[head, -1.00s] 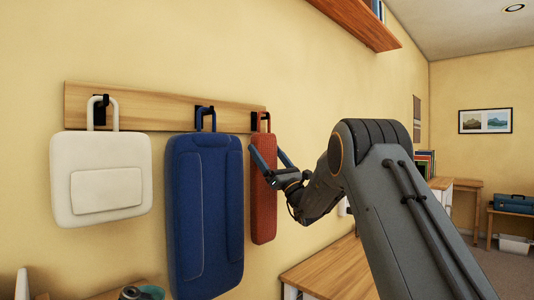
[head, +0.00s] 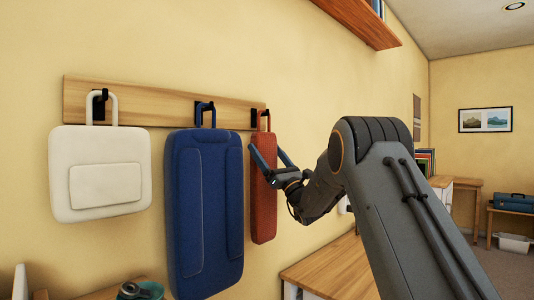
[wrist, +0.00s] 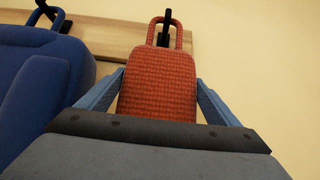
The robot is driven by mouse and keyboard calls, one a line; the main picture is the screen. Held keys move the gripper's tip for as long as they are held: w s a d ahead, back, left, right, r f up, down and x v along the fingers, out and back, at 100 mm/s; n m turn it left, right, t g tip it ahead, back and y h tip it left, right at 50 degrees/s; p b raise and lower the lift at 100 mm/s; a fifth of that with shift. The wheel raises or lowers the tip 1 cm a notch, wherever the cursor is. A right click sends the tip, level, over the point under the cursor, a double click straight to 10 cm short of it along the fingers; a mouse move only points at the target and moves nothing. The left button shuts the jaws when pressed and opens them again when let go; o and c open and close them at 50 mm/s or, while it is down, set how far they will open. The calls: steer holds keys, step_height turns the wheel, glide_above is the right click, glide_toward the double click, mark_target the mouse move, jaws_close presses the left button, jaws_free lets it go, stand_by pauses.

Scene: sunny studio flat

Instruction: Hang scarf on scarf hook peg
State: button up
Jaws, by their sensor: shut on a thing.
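The scarf (head: 264,195) is a long red-orange woven piece with a loop at its top. It hangs upright at the right end of the wooden rail (head: 155,105). My gripper (head: 268,160) is shut on the scarf near its upper part, one finger on each side. In the wrist view the scarf (wrist: 158,85) fills the space between the blue fingers. Its loop (wrist: 165,30) stands around or in front of a black hook peg (wrist: 164,28); I cannot tell whether the loop bears on the peg. The scarf's lower part is hidden in the wrist view.
A blue coat-like bag (head: 205,210) hangs close to the left of the scarf, and a cream bag (head: 100,175) hangs farther left. A wooden shelf (head: 355,22) is above right. A wooden-topped cabinet (head: 330,272) stands below. The wall right of the scarf is clear.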

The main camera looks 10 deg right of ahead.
steer(key=shift+f, duration=0.1)
steer(key=o, duration=1)
steer(key=shift+s+d+f, duration=0.1)
